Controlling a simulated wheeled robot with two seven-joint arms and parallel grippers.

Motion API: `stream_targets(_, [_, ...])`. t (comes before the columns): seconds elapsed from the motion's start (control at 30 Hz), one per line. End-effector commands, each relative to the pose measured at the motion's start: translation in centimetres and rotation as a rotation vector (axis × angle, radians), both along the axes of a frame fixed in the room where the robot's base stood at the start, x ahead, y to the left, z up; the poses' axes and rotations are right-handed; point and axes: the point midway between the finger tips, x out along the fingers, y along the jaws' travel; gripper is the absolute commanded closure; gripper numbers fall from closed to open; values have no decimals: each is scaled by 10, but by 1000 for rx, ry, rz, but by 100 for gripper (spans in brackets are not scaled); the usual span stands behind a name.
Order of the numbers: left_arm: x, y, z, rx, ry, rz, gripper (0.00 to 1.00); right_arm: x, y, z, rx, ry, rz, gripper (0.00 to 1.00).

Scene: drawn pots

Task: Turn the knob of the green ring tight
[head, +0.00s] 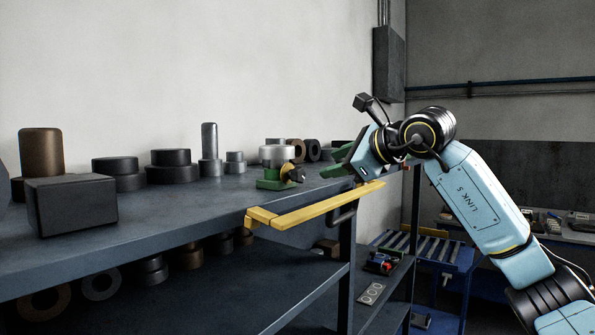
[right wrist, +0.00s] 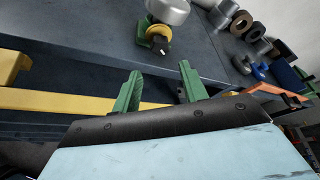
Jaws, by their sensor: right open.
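The green ring (head: 269,184) sits on the dark shelf top around or under a silver cylinder (head: 279,154). Its knob (head: 293,174) is black with a yellow collar and points toward the right. In the right wrist view the knob (right wrist: 161,46) shows at the top, beyond the fingertips, with a little green of the ring beside it. My right gripper (head: 335,163) is to the right of the knob, apart from it. In the right wrist view its two green fingers (right wrist: 160,72) are spread with nothing between them. My left gripper is not in view.
A yellow rail (head: 315,208) runs along the shelf's front edge, below the knob. Dark and silver cylinders stand behind and left, with a dark block (head: 72,204) at front left. The shelf top (head: 200,203) is clear left of the ring.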

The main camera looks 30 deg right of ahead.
Motion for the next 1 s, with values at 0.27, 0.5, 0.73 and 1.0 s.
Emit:
stream_targets(0.27, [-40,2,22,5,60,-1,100,58,10,-17,4,6,4,57])
stream_targets(0.5, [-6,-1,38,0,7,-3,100,94,15,-29,4,4,2,57])
stream_targets(0.73, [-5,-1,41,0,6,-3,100,106,17,-35,2,3,2,57])
stream_targets(1.0, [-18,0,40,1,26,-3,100,106,17,-36,2,2,2,61])
